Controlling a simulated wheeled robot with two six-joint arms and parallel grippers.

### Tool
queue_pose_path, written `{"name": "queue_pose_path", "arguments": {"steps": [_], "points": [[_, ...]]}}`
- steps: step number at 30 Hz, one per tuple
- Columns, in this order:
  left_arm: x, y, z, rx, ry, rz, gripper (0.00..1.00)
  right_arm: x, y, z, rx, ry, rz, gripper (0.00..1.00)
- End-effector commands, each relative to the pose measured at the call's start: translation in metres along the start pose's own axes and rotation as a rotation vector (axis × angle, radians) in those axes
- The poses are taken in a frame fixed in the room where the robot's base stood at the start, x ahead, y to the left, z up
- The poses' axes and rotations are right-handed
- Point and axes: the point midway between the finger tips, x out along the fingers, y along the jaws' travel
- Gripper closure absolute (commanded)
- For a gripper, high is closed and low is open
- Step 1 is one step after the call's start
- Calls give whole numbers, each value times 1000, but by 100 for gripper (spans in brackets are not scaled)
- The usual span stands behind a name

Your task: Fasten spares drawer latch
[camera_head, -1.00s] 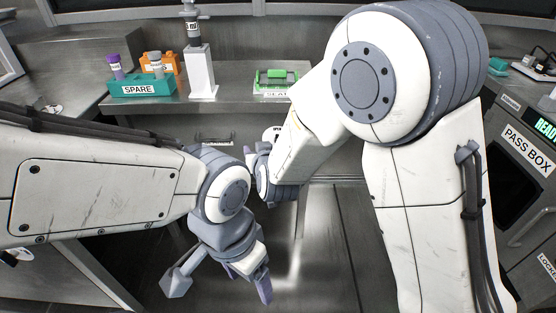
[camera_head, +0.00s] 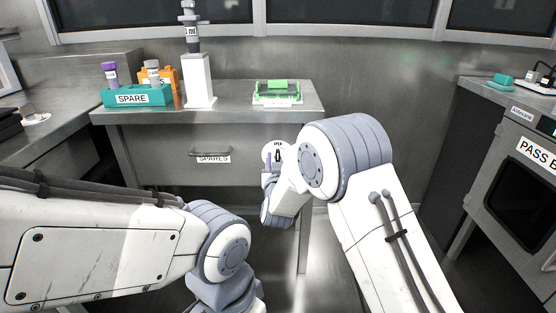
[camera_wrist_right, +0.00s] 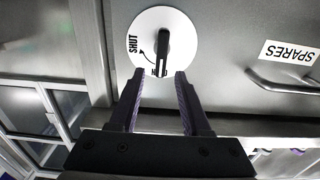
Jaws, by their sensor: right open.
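The spares drawer (camera_head: 170,168) is the grey front under the middle bench, with a bar handle (camera_head: 210,151) and a SPARES label (camera_head: 213,159). It looks closed. Its latch is a white round dial (camera_wrist_right: 181,30) with a black lever (camera_wrist_right: 162,50), right of the handle in the head view, where my gripper partly hides the dial (camera_head: 276,146). In the wrist view the word SHUT shows beside the lever. My right gripper (camera_wrist_right: 158,84) is open and empty, its fingertips just short of the lever's end, roughly astride its line. My left gripper is below the head view's edge.
On the bench (camera_head: 235,98) stand a teal SPARE rack (camera_head: 138,96), an orange rack (camera_head: 172,78), a white stand (camera_head: 198,80) and a green device (camera_head: 277,92). A PASS BOX cabinet (camera_head: 510,190) stands at right. The drawer handle (camera_wrist_right: 280,84) is beside the dial in the wrist view.

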Motion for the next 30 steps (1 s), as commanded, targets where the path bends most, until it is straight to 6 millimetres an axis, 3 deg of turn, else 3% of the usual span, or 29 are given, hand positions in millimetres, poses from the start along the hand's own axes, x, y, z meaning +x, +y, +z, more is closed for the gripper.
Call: {"name": "queue_pose_path", "arguments": {"steps": [6,15,19,30], "points": [[6,0,0,0,0,0,24,20,0,1,0,0,0,52],[6,0,0,0,0,0,24,22,0,0,0,-1,-1,52],[6,0,0,0,0,0,24,22,0,0,0,-1,-1,100],[8,-1,0,0,0,0,24,21,1,0,27,0,0,100]]}}
